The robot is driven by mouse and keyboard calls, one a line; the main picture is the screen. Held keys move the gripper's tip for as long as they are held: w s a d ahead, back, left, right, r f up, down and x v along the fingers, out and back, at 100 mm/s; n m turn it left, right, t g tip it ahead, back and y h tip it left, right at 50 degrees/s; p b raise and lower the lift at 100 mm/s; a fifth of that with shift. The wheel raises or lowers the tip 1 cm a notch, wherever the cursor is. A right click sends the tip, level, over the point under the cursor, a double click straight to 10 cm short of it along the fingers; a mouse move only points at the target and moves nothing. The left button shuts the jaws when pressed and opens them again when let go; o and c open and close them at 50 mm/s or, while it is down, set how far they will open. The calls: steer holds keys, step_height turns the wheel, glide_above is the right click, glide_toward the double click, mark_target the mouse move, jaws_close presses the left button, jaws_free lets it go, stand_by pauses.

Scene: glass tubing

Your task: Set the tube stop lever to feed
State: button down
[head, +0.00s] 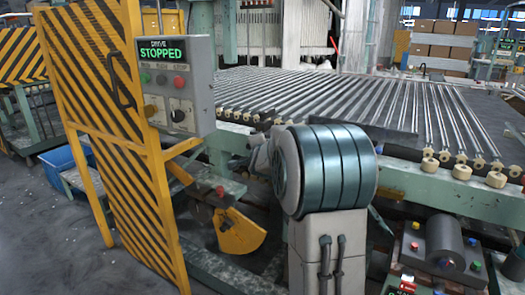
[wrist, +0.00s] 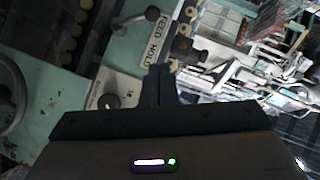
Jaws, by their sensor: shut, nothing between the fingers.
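The tube stop lever (wrist: 132,18) shows at the top of the wrist view, a short grey rod with a dark ball knob on a green panel. The words FEED and HOLD stand on a label (wrist: 150,40) beside it. The knob lies near the FEED end of the label. My gripper (wrist: 160,72) points up in the wrist view with its fingers together and nothing between them. It is below the label and apart from the lever. I cannot pick out the lever or my gripper in the head view, where my arm blocks part of the machine.
A control box (head: 176,85) on a yellow striped guard (head: 110,120) reads DRIVE STOPPED. Glass tubes (head: 340,95) lie across the roller bed behind my arm. A black knob (wrist: 108,101) and a curved grey handle (wrist: 12,90) are left of my gripper in the wrist view.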

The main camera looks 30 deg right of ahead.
steer(key=shift+v, duration=1.25)
steer(key=shift+r, duration=0.1)
steer(key=s+a+r+n+g+y+p, duration=0.25)
steer(key=s+a+r+n+p, duration=0.35)
steer(key=a, duration=0.4)
steer(key=s+a+n+g+y+p, duration=0.1)
steer(key=s+a+n+g+p, duration=0.2)
steer(key=s, duration=0.7)
steer(key=s+a+r+n+g+y+p, duration=0.1)
steer(key=s+a+n+p, duration=0.3)
steer(key=s, duration=0.6)
steer(key=s+a+r+n+g+y+p, duration=0.1)
steer(key=s+a+n+g+p, duration=0.2)
steer(key=s, duration=0.7)
steer(key=n+g+p, duration=0.1)
steer(key=n+p, duration=0.1)
steer(key=p, duration=0.1)
steer(key=shift+s+a+g, duration=0.25)
steer(key=shift+s+g, duration=0.1)
